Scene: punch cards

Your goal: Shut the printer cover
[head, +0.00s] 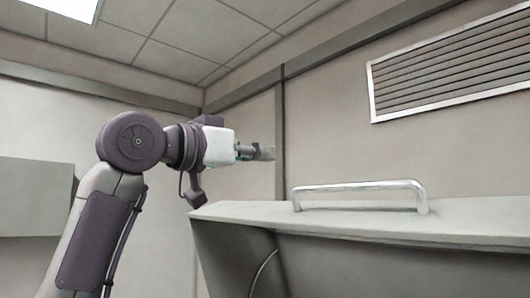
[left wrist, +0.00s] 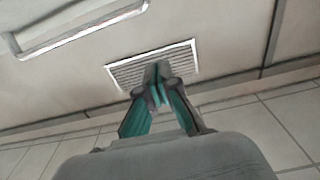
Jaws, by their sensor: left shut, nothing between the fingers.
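The printer cover (head: 350,222) is a pale grey panel at the lower right of the head view, with its front edge tilting slightly down to the right. A silver bar handle (head: 360,188) stands up from it. My left gripper (head: 265,153) is shut and empty, up in the air left of the handle and above the cover's left end, touching neither. In the left wrist view its closed fingers (left wrist: 157,80) show in the middle, and a bright bar, apparently the handle (left wrist: 85,30), is at the top left. My right gripper is not in view.
A grey body (head: 380,270), darker at its left, shows below the cover. A louvred vent (head: 450,65) is on the wall behind; it also shows in the left wrist view (left wrist: 150,65). A grey box (head: 35,195) stands at the far left. The air around my gripper is free.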

